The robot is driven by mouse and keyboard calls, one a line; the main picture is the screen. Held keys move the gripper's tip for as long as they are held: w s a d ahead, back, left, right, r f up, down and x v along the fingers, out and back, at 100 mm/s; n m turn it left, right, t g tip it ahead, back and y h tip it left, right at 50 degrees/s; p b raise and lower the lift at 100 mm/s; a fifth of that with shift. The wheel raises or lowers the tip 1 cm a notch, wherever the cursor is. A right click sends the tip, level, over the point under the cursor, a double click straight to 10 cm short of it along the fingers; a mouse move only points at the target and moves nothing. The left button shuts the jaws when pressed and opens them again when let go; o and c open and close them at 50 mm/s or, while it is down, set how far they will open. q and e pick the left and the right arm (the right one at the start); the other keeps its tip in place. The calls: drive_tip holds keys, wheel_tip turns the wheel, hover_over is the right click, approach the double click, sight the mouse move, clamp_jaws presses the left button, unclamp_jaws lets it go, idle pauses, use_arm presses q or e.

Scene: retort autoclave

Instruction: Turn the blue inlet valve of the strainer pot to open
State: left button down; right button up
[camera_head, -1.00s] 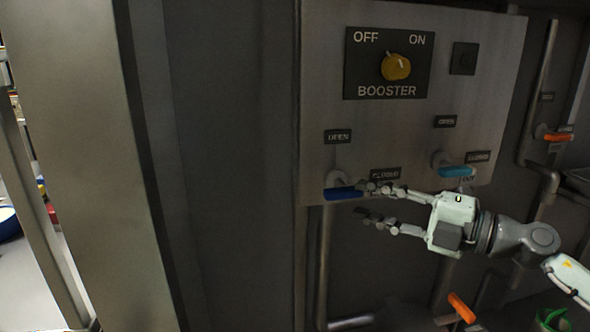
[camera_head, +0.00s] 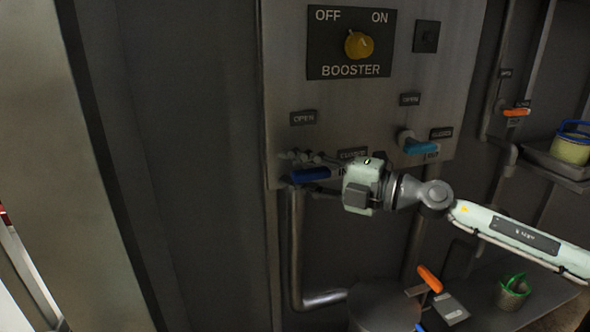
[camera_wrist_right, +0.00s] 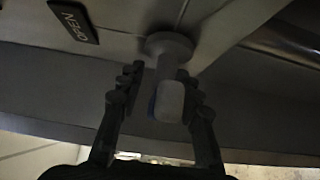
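The blue inlet valve handle (camera_head: 310,174) is on the lower left of the steel panel (camera_head: 375,115), lying roughly level and pointing right, beside the CLOSED label (camera_head: 352,153). The OPEN label (camera_head: 303,117) is above it. My right gripper (camera_head: 306,172) has its fingers around the handle, one above and one below. In the right wrist view, the valve stem and handle (camera_wrist_right: 169,95) stand between the two spread fingers (camera_wrist_right: 158,100); dark gaps show on the left, and contact on the right cannot be told. My left gripper is out of view.
A light blue outlet valve (camera_head: 418,146) is just to the right on the same panel. A yellow booster knob (camera_head: 358,45) is above. Pipes run below, with an orange handle (camera_head: 430,279) and a green-handled pot (camera_head: 514,286) at lower right.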

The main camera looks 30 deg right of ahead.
clamp_jaws()
